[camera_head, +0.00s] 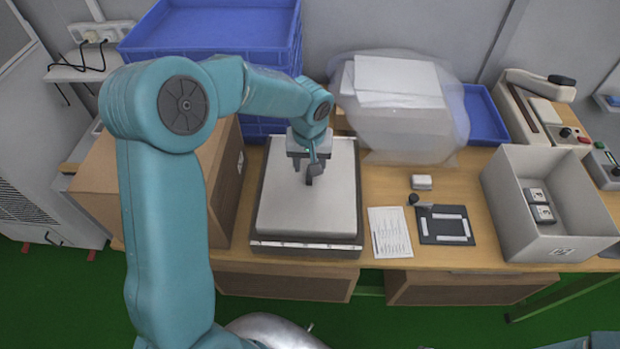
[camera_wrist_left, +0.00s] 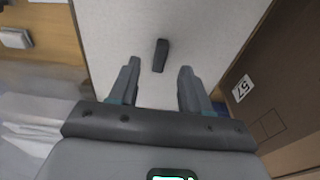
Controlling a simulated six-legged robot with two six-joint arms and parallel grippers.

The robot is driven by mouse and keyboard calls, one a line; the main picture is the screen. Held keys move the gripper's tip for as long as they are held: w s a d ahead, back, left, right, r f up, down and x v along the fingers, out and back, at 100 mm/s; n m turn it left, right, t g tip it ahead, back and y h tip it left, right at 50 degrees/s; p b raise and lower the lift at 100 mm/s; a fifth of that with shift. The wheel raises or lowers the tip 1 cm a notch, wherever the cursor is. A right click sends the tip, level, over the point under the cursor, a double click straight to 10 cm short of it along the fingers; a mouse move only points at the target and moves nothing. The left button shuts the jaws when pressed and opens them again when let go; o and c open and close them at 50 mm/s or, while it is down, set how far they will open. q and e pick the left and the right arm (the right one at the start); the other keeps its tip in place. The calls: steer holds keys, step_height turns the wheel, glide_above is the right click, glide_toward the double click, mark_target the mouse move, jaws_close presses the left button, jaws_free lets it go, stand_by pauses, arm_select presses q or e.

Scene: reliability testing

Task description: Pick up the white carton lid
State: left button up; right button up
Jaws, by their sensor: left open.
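The white carton lid (camera_head: 280,215) appears as a flat, pale panel on a dark-sided box on the table, left of centre in the head view. It fills the middle of the left wrist view (camera_wrist_left: 205,30). A small dark handle (camera_wrist_left: 160,55) stands up from it. My left gripper (camera_head: 312,165) is above the lid, pointing down. In the left wrist view its fingers (camera_wrist_left: 158,70) are open and empty, with the handle lined up between and just beyond the tips. I see no contact with the handle. My right gripper is not in view.
A brown cardboard box (camera_head: 222,180) stands close left of the lid, with blue crates (camera_head: 215,55) behind. Right of it lie a paper sheet (camera_head: 389,232), a dark panel (camera_head: 430,235) and an open white carton (camera_head: 505,205) holding two small devices. A plastic-wrapped bundle (camera_head: 405,130) sits behind.

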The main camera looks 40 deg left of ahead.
mark_target(310, 180)
arm_select(q)
steer(key=f, duration=0.3)
steer(key=w+f+p, duration=0.1)
steer(key=f, duration=0.1)
steer(key=shift+a, duration=0.3)
jaws_close()
steer(key=shift+s+r, duration=0.1)
steer(key=shift+r, duration=0.1)
